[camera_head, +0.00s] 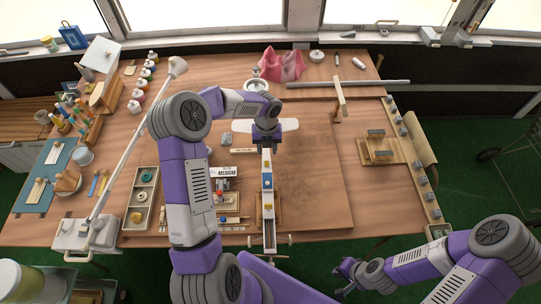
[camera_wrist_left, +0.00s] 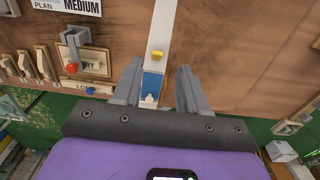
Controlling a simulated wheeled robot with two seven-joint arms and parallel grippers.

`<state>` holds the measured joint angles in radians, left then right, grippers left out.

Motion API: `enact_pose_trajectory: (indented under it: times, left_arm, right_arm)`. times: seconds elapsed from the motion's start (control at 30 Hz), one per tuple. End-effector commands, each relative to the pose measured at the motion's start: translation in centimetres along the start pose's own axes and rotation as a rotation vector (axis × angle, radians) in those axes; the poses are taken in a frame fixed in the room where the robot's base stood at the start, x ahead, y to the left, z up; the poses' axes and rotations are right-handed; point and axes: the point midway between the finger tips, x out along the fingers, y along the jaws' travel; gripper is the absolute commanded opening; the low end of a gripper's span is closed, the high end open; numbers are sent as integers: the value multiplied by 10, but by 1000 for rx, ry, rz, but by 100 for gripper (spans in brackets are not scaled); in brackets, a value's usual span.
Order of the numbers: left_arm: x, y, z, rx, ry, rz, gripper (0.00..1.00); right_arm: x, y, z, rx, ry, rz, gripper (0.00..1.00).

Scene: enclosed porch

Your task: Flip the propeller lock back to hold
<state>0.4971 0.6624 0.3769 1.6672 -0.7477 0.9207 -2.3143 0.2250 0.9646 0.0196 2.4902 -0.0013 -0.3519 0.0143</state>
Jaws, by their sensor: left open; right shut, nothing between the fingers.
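A long narrow white model fuselage (camera_head: 268,165) lies on the wooden workbench, with a white wing (camera_head: 289,125) across it. My left gripper (camera_head: 266,143) is above the fuselage, its jaws open and empty. Whether any of these is the propeller lock I cannot tell; the part under the gripper is hidden. My right gripper (camera_head: 350,272) is shut and empty, off the bench's front right.
Pink cloth (camera_head: 281,64) lies at the back. The bench right of the fuselage is mostly clear.

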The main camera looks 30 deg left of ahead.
Motion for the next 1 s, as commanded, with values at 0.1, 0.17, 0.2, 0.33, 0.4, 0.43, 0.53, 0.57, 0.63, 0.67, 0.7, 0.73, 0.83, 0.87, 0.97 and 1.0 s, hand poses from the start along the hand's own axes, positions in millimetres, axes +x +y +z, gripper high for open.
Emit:
enact_pose_trajectory:
  times: [0.1, 0.17, 0.2, 0.33, 0.4, 0.43, 0.53, 0.57, 0.63, 0.67, 0.7, 0.73, 0.83, 0.87, 0.97, 1.0]
  left_arm:
    - [20, 0, -1, -1, 5, 0, 43]
    - [30, 1, -1, -1, 4, 0, 43]
    - [36, 0, -1, -2, 5, 0, 43]
    - [53, 0, -1, -1, 3, -1, 43]
    - [59, 0, -1, -3, 2, -2, 43]
    - [61, 0, -1, -3, 2, -2, 43]
    - [64, 0, -1, -4, 1, -2, 43]
    - [65, 0, -1, -4, 1, -2, 43]
    - [65, 0, -1, -4, 1, -2, 43]
    - [65, 0, -1, -4, 1, -2, 43]
    - [65, 0, -1, -4, 1, -2, 43]
    - [65, 0, -1, -4, 1, -2, 43]
    - [64, 0, -1, -4, 1, -2, 32]
    - [64, 0, -1, -4, 1, -2, 27]
    - [64, 0, -1, -3, 1, -2, 12]
    - [64, 0, -1, -3, 1, -2, 6]
  right_arm:
    - [1, 0, 0, 0, 0, 0, 0]
    - [1, 0, 0, 0, -1, 0, 0]
    - [2, 1, 0, 0, -1, 0, 0]
    - [3, 1, 0, 0, 0, 0, 0]
    - [3, 1, 0, 0, 0, 0, 0]
    - [3, 1, 0, 0, 0, 0, 0]
    - [3, 1, 0, 0, 0, 0, 0]
    - [3, 1, 0, 0, 0, 0, 0]
    - [3, 1, 0, 0, 0, 0, 0]
    - [3, 1, 0, 0, 0, 0, 0]
    - [3, 1, 0, 0, 0, 0, 0]
    - [3, 1, 0, 0, 0, 0, 0]
    - [3, 1, 0, 0, 0, 0, 0]
    - [3, 1, 0, 0, 0, 0, 0]
    - [3, 1, 0, 0, 0, 0, 0]
    - [3, 1, 0, 0, 0, 0, 0]
